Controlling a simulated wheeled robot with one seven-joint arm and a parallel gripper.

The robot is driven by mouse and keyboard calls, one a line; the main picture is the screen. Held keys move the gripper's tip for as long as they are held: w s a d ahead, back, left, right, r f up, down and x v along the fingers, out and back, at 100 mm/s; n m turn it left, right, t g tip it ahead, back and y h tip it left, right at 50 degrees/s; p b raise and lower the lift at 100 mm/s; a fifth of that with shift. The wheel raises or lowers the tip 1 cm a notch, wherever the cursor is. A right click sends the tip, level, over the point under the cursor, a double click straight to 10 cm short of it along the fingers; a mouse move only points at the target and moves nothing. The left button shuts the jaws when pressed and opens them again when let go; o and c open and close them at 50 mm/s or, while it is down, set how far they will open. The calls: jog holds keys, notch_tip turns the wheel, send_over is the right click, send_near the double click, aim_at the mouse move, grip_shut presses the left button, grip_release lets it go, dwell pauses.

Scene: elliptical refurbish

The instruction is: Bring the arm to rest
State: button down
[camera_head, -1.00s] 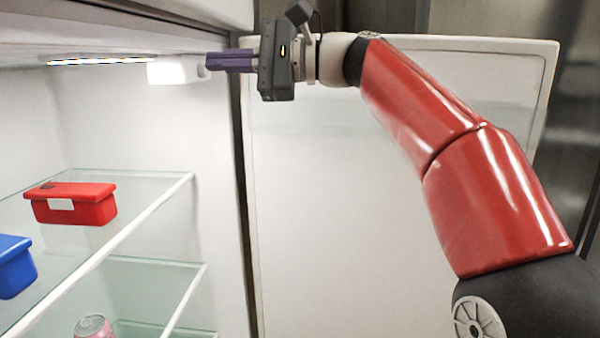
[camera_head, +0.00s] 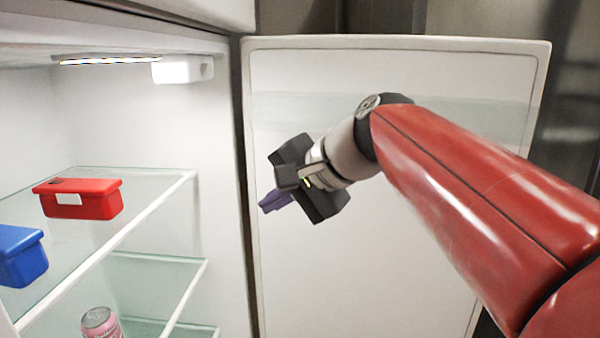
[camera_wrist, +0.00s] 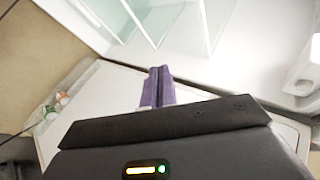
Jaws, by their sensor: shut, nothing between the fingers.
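My gripper (camera_head: 272,202) is shut and empty, with its purple fingers side by side. In the head view it is in front of the inner face of the open fridge door (camera_head: 390,255), pointing down and left. My red arm reaches in from the right and is bent at the wrist. In the wrist view the closed fingers of my gripper (camera_wrist: 158,70) point toward the fridge's shelves, apart from anything.
The open fridge stands at left with glass shelves (camera_head: 150,258). A red box (camera_head: 85,203) and a blue box (camera_head: 20,262) are on the upper shelf, a pink can (camera_head: 100,323) lower. A white housing (camera_head: 183,69) hangs under the fridge ceiling.

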jog(key=s+d+f+n+h, duration=0.2)
jog(key=s+d+f+h, duration=0.2)
jog(key=s+d+f, duration=0.4)
jog(key=s+d+f+n+h, duration=0.3)
jog(key=s+d+f, duration=0.4)
jog(key=d+f, duration=0.4)
notch_tip(320, 180, down, 3)
jog(key=shift+s+f+n+h, duration=0.2)
jog(key=shift+s+n+h, duration=0.15)
jog(key=shift+h, duration=0.45)
